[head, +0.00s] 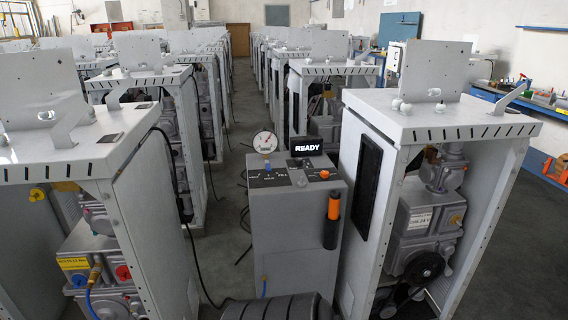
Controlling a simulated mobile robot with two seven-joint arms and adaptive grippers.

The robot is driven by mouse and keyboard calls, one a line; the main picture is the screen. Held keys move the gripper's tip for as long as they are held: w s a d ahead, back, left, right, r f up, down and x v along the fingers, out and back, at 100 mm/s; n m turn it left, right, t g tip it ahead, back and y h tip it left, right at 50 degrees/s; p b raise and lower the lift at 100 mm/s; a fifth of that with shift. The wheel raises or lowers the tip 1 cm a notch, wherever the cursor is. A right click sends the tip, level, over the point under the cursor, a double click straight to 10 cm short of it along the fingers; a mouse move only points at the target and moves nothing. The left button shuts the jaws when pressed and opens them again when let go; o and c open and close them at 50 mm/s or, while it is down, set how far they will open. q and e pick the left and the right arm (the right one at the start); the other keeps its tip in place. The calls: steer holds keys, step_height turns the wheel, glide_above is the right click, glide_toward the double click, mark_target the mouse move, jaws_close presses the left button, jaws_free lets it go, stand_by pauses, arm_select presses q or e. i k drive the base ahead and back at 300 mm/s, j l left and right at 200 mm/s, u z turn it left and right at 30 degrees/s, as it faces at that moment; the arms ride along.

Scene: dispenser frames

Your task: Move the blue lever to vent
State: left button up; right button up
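A grey test cabinet (297,230) stands in the middle aisle with a dark control panel (289,180) on its top. The panel carries a round white gauge (265,142), a black display (306,147) reading READY and an orange knob (324,174). Small panel marks around the gauge are too small to read, so no vent label or lever position can be made out. Neither gripper is in view.
Open grey dispenser frames stand close on the left (144,215) and right (436,220), with pumps and hoses inside. An orange-and-black handle (332,218) hangs on the cabinet's right side. Black cables lie on the floor left of the cabinet. Clear floor shows at far right.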

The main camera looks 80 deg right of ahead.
mark_target(267, 166)
steer(key=z, duration=2.65)
steer(key=i+u, duration=0.2)
steer(key=i+l, duration=0.05)
steer(key=i, duration=0.05)
